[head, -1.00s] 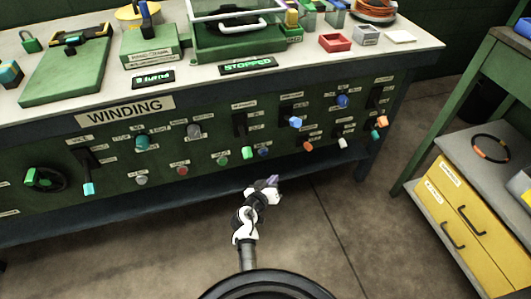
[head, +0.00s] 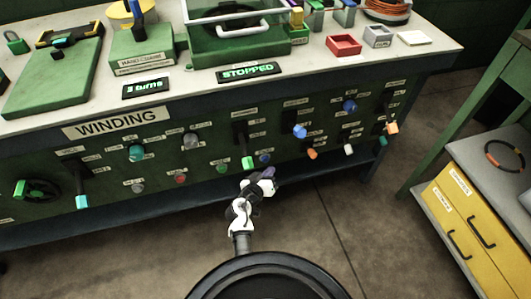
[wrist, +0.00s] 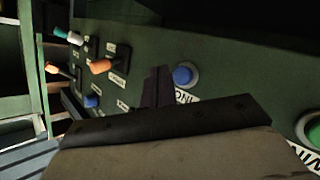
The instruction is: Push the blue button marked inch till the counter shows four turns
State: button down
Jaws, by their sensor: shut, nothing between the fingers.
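The blue button (wrist: 183,76) sits in a round collar on the green panel, with a partly hidden label starting "INC" beside it in the wrist view. In the head view the small blue button (head: 265,158) is low on the panel, right of a green-tipped lever. My gripper (head: 270,177) is shut and empty, just below and in front of it. In the wrist view my dark fingers (wrist: 157,88) point at the panel beside the button, apparently apart from it; depth is hard to judge. The counter (head: 147,88) reads "turns" in green; its digit is too blurred to tell.
A green-tipped lever (head: 247,150) hangs left of the button, and an orange-tipped switch (head: 312,154) is to its right. A "STOPPED" display (head: 248,71) stands on the bench. A yellow drawer unit (head: 465,225) is at the right. The floor before the panel is clear.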

jog(key=shift+w+a, duration=0.4)
jog(key=shift+w, duration=0.2)
jog(key=shift+w, duration=0.15)
dwell(1.5)
jog(key=shift+w+a+b, duration=0.1)
jog(key=shift+w+b, duration=0.15)
jog(key=shift+b, duration=0.2)
jog(key=shift+w+a+r, duration=0.1)
jog(key=shift+w, duration=0.2)
dwell(0.4)
jog(key=shift+s, duration=0.15)
jog(key=shift+s+d, duration=0.25)
jog(key=shift+s, duration=0.35)
